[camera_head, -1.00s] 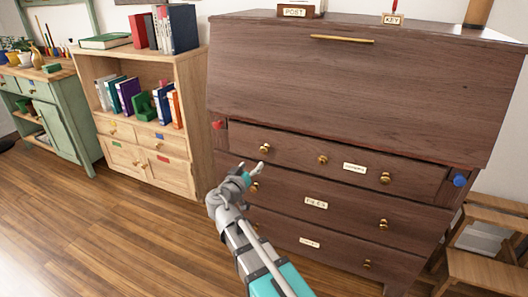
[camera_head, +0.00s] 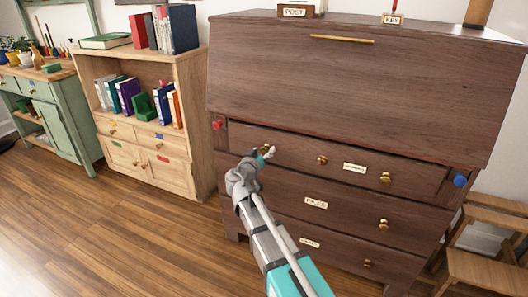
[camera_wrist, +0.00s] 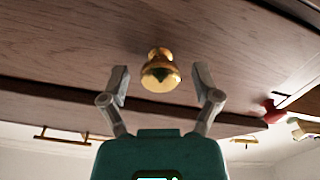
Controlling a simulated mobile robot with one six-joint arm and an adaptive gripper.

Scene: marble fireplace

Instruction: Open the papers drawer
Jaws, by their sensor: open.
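The dark wooden desk (camera_head: 360,85) has three stacked drawers below a large slanted front. The top drawer (camera_head: 295,147) is shut and has brass knobs and a pale label (camera_head: 354,168) too blurred to read. The middle drawer (camera_head: 350,214) and bottom drawer (camera_head: 338,247) are shut too, and their labels are hard to read. My gripper (camera_head: 265,154) is at the top drawer's left end, by its left knob. In the wrist view the brass knob (camera_wrist: 160,72) sits between the open fingers of my gripper (camera_wrist: 160,80), with a gap on both sides.
A light wooden bookcase (camera_head: 150,70) stands left of the desk, and a green cabinet (camera_head: 62,128) is farther left. Wooden steps (camera_head: 485,265) stand close at the right. A red knob (camera_head: 217,125) and a blue knob (camera_head: 460,180) flank the top drawer. Floor at left is clear.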

